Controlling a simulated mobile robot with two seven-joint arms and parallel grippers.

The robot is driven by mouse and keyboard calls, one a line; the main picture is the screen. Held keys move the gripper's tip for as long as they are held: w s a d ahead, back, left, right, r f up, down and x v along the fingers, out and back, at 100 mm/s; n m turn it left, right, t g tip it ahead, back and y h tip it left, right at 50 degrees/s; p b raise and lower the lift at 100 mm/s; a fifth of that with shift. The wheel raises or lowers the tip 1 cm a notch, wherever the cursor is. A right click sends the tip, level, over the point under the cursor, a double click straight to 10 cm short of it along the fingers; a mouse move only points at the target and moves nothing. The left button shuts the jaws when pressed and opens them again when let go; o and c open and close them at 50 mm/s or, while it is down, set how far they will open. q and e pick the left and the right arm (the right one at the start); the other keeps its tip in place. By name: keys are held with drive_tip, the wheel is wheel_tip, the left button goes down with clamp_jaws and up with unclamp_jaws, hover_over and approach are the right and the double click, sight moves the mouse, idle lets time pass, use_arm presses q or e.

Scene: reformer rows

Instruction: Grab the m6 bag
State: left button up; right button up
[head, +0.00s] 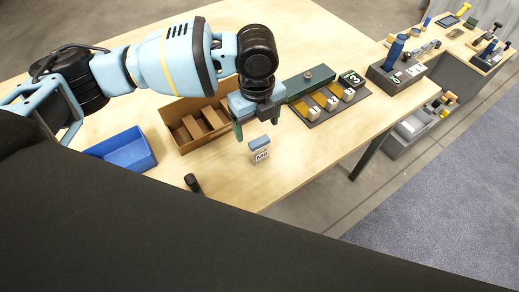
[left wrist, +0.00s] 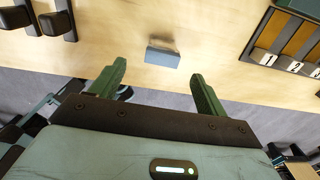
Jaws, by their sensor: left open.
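The m6 bag (head: 260,155) is a small white packet with a blue-grey top and an "M6" label. It stands on the wooden table near the front edge. In the left wrist view the bag (left wrist: 163,57) shows its blue-grey top, beyond the fingertips and roughly centred between them. My left gripper (head: 257,124) is open and empty, above and just behind the bag in the head view, apart from it. Its two green fingers also show in the left wrist view (left wrist: 158,76). My right gripper is not in view.
A brown divided box (head: 172,123) stands behind and left of the bag, with a blue bin (head: 128,152) further left. A dark cylinder (head: 192,183) is near the front edge. A numbered block tray (head: 322,112) lies to the right. The table around the bag is clear.

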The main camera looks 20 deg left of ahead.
sight(259, 141)
use_arm(q)
drive_tip(key=shift+d+f, duration=0.15)
drive_tip(key=shift+f, duration=1.65)
drive_tip(key=shift+d+f, duration=0.1)
drive_tip(key=shift+f, duration=1.65)
drive_tip(key=c, duration=1.1)
